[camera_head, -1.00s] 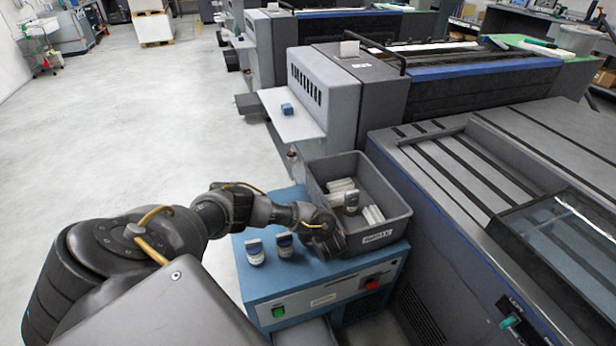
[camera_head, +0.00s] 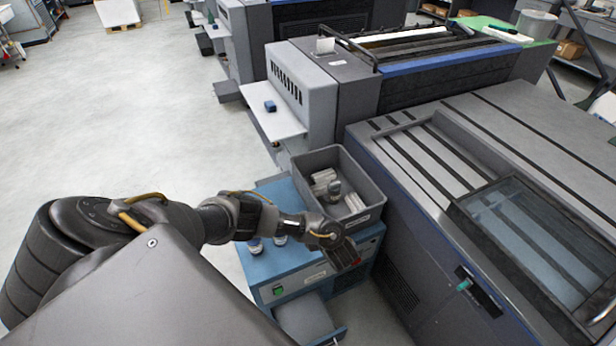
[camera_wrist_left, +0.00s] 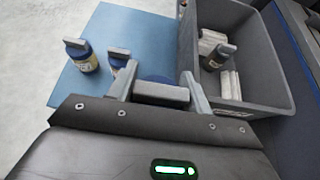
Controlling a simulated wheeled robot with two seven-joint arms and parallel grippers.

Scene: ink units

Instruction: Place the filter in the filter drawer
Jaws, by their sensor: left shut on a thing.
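My left gripper (camera_head: 345,257) is over the front right of the blue unit (camera_head: 268,274), just in front of the grey bin. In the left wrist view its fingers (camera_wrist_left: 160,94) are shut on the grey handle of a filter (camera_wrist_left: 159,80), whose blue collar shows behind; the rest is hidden. Two more filters, with blue bands and grey handles, stand on the unit, one at the left (camera_wrist_left: 82,54) and one beside the left finger (camera_wrist_left: 118,60). The filter drawer (camera_head: 303,318) appears as an open grey tray below the unit's front. My right gripper is out of view.
A large dark machine (camera_head: 430,230) stands close at the right. Open floor (camera_head: 130,120) lies at the left.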

